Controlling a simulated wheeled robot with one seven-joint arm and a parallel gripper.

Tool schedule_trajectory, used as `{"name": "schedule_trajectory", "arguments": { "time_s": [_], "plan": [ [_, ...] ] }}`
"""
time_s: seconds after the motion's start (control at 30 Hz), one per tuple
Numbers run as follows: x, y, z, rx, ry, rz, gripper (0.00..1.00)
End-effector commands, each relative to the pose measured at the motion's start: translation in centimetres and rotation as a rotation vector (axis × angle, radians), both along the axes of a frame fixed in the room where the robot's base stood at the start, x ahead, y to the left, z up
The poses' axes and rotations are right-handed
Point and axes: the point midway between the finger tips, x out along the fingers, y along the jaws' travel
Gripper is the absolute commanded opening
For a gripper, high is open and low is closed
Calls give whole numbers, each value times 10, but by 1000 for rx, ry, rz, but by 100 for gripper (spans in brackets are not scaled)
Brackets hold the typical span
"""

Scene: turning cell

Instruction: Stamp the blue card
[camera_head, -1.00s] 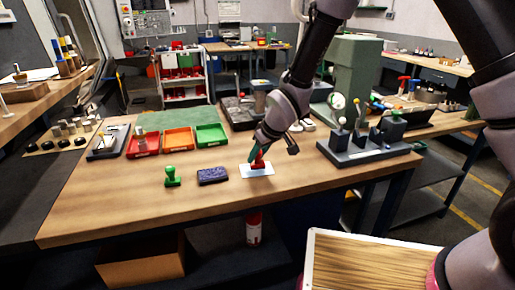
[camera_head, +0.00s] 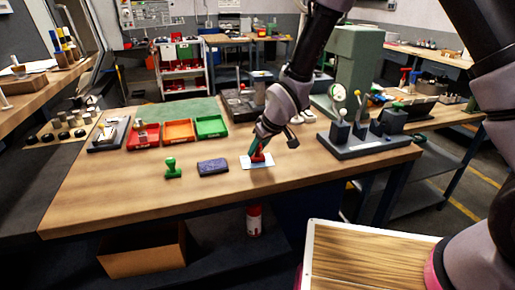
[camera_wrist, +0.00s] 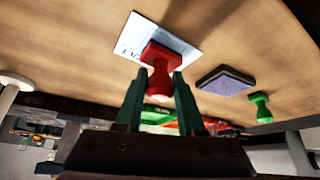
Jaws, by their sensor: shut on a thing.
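My gripper (camera_head: 256,149) is shut on a red stamp (camera_head: 257,157). In the wrist view, the gripper's two green fingers (camera_wrist: 159,84) close on the handle of the red stamp (camera_wrist: 162,58). The stamp's base is over the pale blue card (camera_head: 266,163), which lies flat on the wooden table. In the wrist view, the stamp hides part of the card (camera_wrist: 165,32), and some dark marks show at the card's left end. I cannot tell whether the base touches the card.
A dark purple ink pad (camera_head: 213,167) and a green stamp (camera_head: 172,168) stand left of the card on the table (camera_head: 120,205). Red (camera_head: 143,141), orange (camera_head: 179,131) and green (camera_head: 211,127) trays lie behind. A grey fixture (camera_head: 360,148) stands at right. The table front is clear.

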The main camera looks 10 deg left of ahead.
Motion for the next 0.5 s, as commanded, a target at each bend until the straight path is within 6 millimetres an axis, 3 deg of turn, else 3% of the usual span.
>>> {"name": "schedule_trajectory", "arguments": {
  "time_s": [0.5],
  "plan": [
    [0, 0, -6, 0, 0, 0, 2]
  ]
}}
